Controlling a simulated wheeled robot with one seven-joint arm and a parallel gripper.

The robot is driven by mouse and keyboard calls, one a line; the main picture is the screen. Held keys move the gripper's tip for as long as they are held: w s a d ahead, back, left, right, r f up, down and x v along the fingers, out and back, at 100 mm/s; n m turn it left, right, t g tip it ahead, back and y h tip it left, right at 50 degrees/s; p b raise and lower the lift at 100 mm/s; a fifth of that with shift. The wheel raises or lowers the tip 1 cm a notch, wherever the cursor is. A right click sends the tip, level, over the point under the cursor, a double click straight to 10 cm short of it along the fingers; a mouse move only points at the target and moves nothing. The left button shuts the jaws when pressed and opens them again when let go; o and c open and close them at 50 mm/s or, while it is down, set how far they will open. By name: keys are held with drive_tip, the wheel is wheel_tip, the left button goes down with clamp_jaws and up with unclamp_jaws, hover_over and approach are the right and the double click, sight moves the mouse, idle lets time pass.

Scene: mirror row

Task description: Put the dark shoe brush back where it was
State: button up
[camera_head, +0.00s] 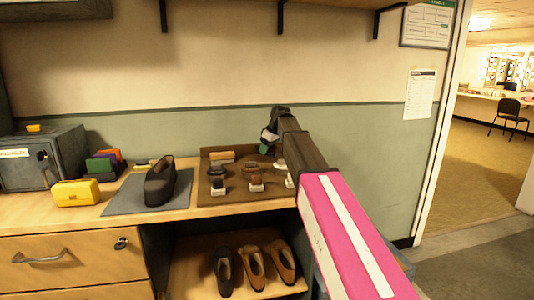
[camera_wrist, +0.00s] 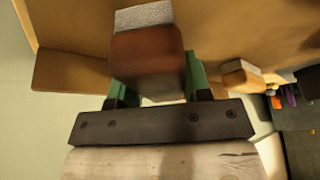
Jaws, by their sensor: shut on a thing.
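My gripper (camera_wrist: 150,88) is shut on a brush (camera_wrist: 147,52) with a reddish-brown back and pale bristles (camera_wrist: 143,16), held between the green fingers. In the head view my gripper (camera_head: 268,143) is above the back right part of a brown mat (camera_head: 235,198); the held brush is small and partly hidden there. Several brushes and tins stand on the mat, among them two brown-topped brushes with pale bases, one at front left (camera_head: 218,186) and one at front middle (camera_head: 256,184). My arm hides the mat's right end.
A dark shoe (camera_head: 158,185) stands on a grey mat (camera_head: 125,197) to the left. A yellow case (camera_head: 76,192) and a grey box (camera_head: 60,158) stand farther left. Several shoes (camera_head: 254,266) are on the shelf below. The wall (camera_head: 330,75) and brackets (camera_head: 281,16) are behind and above.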

drive_tip(key=shift+f, duration=0.9)
drive_tip(key=shift+f, duration=0.15)
drive_tip(key=o, duration=0.9)
drive_tip(key=v, duration=1.2)
